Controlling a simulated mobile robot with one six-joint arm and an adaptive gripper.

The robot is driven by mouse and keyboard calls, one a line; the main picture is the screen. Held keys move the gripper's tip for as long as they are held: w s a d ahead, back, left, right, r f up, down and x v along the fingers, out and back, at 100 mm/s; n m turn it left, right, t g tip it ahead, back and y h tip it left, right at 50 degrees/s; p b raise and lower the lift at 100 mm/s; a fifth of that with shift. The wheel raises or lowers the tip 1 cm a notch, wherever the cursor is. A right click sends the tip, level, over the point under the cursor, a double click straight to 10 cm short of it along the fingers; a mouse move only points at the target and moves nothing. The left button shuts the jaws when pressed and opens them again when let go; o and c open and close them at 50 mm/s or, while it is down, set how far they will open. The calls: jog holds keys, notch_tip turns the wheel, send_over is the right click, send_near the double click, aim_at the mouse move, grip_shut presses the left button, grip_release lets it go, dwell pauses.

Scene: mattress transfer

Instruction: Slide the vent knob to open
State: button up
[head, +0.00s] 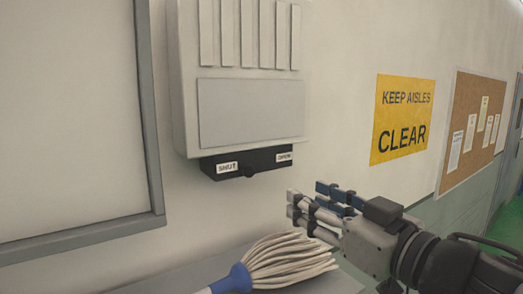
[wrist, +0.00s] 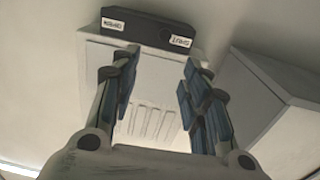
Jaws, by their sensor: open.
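The vent is a pale grey wall box (head: 250,107) with a black strip (head: 262,160) along its bottom edge. The strip has a SHUT label (head: 227,167) on the left and an OPEN label (head: 284,157) on the right. The small dark vent knob (head: 249,172) sits under the strip between the labels, nearer to SHUT. My gripper (head: 306,199) is open and empty, below and to the right of the knob, touching nothing.
A mop head (head: 290,262) with a blue socket lies on a grey surface (head: 190,275) below the vent. A framed panel (head: 70,120) is on the wall at left. A yellow sign (head: 402,119) and a cork board (head: 476,130) hang at right.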

aim_at(250, 171)
jog(key=x, duration=1.1)
jog(key=a+b+x, duration=0.1)
jog(key=x, duration=0.5)
jog(key=shift+a, duration=0.1)
grip_shut()
